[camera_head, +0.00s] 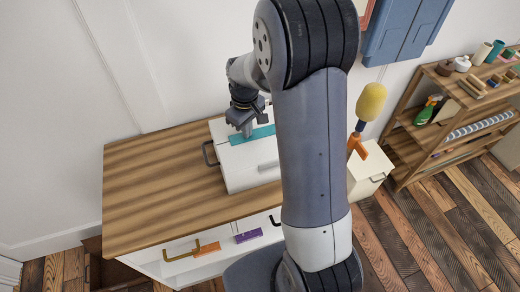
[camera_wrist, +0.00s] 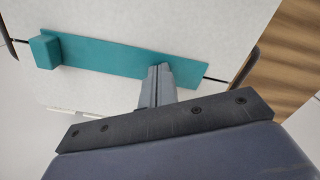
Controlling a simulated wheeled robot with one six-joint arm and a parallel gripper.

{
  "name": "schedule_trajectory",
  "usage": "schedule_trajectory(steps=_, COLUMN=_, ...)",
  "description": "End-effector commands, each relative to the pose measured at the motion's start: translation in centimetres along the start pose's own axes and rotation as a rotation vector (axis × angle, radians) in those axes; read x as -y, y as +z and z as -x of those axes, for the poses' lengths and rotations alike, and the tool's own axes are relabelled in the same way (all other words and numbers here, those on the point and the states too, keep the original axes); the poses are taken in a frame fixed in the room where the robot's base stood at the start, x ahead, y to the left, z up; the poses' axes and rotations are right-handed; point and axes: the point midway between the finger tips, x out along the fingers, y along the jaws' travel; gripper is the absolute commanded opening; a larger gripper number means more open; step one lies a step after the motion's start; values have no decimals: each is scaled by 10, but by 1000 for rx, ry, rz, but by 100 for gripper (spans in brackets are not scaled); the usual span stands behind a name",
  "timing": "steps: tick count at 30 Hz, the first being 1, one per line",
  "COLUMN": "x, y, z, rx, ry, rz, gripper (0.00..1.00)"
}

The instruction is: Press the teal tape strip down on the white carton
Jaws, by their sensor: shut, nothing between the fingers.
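The white carton (camera_head: 240,168) stands on the wooden top of a cabinet, partly hidden behind my arm in the head view. Its pale top (camera_wrist: 210,22) fills much of the wrist view. The teal tape strip (camera_head: 252,135) lies across the carton's top over a dark seam line. In the wrist view the strip (camera_wrist: 110,57) runs from a raised teal block (camera_wrist: 45,50) at its left end to the right. My gripper (camera_head: 244,128) is shut and empty, at the strip. Its fingertips (camera_wrist: 160,70) overlap the strip's right part; I cannot tell whether they touch it.
The wooden cabinet top (camera_head: 150,185) is clear left of the carton. A dark handle (camera_head: 209,153) sticks out from the carton's left side. An orange block (camera_head: 206,249) and a purple block (camera_head: 248,236) are at the cabinet's front. A shelf (camera_head: 440,135) stands at right.

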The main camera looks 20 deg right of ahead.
Motion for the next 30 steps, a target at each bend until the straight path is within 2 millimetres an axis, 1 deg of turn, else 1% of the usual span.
schedule_trajectory(steps=24, x=0, y=0, z=64, rx=-1, ry=0, rz=0, gripper=0)
schedule_trajectory(steps=27, x=0, y=0, z=70, rx=-1, ry=1, rz=0, gripper=0)
schedule_trajectory(steps=30, x=0, y=0, z=71, rx=-1, ry=0, rz=0, gripper=0)
